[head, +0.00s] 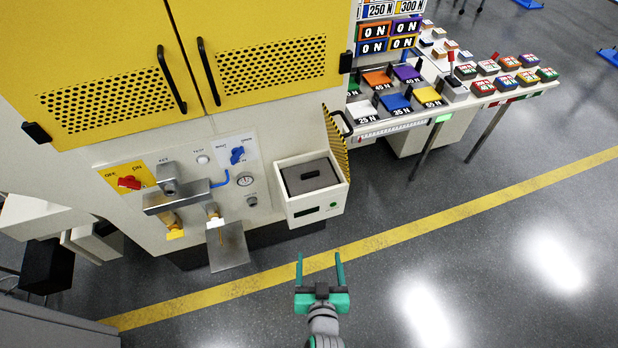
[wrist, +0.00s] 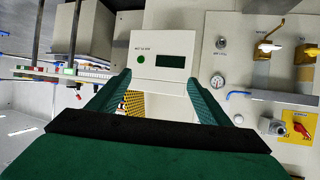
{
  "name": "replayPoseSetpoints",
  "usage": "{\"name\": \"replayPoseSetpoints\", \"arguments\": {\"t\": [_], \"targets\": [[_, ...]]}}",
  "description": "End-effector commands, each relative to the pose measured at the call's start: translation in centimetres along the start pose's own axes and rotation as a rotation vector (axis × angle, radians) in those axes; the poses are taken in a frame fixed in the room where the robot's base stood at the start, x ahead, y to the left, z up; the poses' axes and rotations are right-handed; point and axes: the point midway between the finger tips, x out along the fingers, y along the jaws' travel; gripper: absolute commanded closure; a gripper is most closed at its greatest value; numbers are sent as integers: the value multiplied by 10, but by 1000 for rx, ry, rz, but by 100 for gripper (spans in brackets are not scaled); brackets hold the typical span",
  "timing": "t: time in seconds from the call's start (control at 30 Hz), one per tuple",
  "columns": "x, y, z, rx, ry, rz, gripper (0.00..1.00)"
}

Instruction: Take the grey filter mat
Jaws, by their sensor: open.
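The grey filter mat (head: 311,176) appears to be the dark grey square slab with a black bar handle, lying in the open top of a white box (head: 318,211) on the machine's front. My gripper (head: 319,257) is open and empty, below and in front of the box in the head view, apart from it. In the wrist view my gripper (wrist: 155,82) has its two green fingers spread, with the box front (wrist: 160,62), its green button and dark display beyond them. The mat cannot be made out in the wrist view.
Left of the box are a control panel (head: 222,160), taps and a metal tray (head: 228,248). A bench (head: 455,105) with coloured blocks stands right. The floor around my gripper is clear.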

Motion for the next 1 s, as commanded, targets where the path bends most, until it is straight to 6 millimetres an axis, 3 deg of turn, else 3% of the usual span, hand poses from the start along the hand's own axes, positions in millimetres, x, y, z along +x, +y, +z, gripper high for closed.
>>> {"name": "replayPoseSetpoints", "arguments": {"t": [0.1, 0.3, 0.6, 0.83, 1.0], "targets": [[38, 4, -24, -12, -15, -36, 28], [88, 8, -69, -50, -44, -120, 28], [128, 14, -135, -129, -67, -241, 28], [138, 13, -151, -156, -73, -276, 28], [161, 6, -149, -157, -75, -278, 28]]}}
